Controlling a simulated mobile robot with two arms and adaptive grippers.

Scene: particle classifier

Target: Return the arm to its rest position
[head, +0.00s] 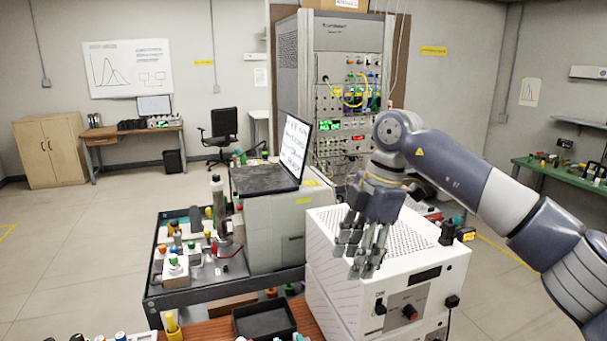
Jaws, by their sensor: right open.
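My right arm comes in from the right edge of the head view, bent at the elbow. Its gripper (364,240) hangs with its fingers pointing down, over the front left of a white instrument box (397,239) with a perforated top. The fingers are apart and nothing shows between them. I cannot tell whether the fingertips touch the box. My left arm and gripper are not in the picture.
A dark cart (222,289) with several small parts stands left of the white box. A black tray (265,320) lies at the front. A tall electronics rack (347,40) stands behind. Floor at left is clear.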

